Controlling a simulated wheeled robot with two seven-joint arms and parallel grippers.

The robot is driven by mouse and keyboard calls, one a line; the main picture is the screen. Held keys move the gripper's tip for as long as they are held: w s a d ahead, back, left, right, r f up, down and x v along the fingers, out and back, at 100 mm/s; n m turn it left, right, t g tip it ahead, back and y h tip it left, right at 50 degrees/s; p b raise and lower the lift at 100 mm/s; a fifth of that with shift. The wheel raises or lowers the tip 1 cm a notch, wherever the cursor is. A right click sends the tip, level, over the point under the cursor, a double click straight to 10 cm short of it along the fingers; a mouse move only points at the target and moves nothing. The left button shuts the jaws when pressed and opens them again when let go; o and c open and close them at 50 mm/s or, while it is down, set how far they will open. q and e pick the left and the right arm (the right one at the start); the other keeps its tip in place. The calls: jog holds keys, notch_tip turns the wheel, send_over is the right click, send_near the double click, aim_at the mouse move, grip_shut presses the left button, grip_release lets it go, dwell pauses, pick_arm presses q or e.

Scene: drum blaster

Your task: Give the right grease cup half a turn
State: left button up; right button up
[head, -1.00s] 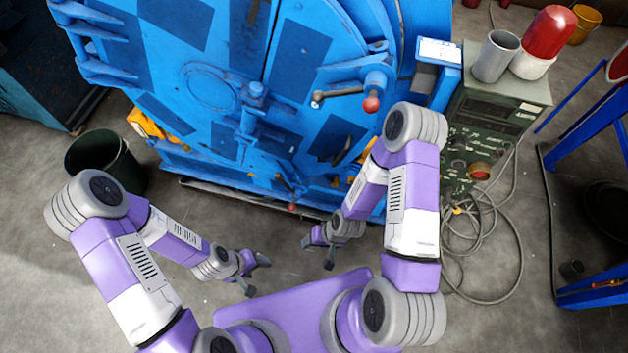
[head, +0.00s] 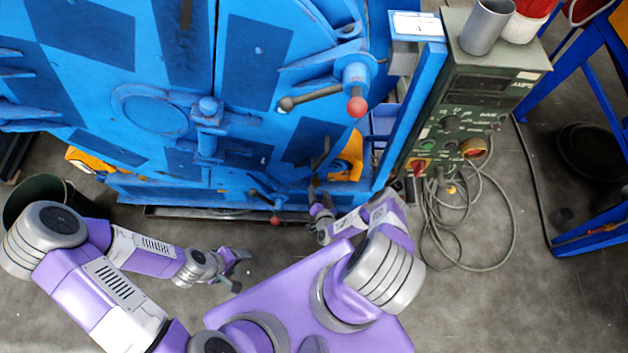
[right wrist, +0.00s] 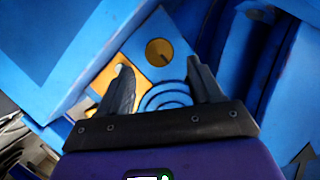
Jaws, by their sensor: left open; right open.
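A round brass-yellow cap (right wrist: 158,52), apparently the right grease cup, sits on a blue face in the right wrist view. It lies ahead of and between the fingertips of my open, empty right gripper (right wrist: 158,78), with no visible contact. In the head view, my right gripper (head: 321,193) is low in front of the blue machine (head: 250,105), near its lower right; the cup cannot be made out there. My left gripper (head: 241,271) is open and empty above the floor, away from the machine.
A lever with a red knob (head: 357,106) juts from the machine above my right gripper. A green control box (head: 465,110) with loose cables stands at the right. A dark bucket (head: 40,195) is at the left. Floor in front is open.

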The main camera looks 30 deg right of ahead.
aim_at(317, 186)
jog(key=b+x, duration=0.2)
jog(key=x, duration=0.3)
jog(key=shift+w+f, duration=0.1)
jog(key=shift+f, duration=0.05)
jog(key=shift+w+d+f+b, duration=0.1)
jog(key=shift+w+d+b, duration=0.15)
jog(key=shift+w, duration=0.3)
jog(key=c, duration=1)
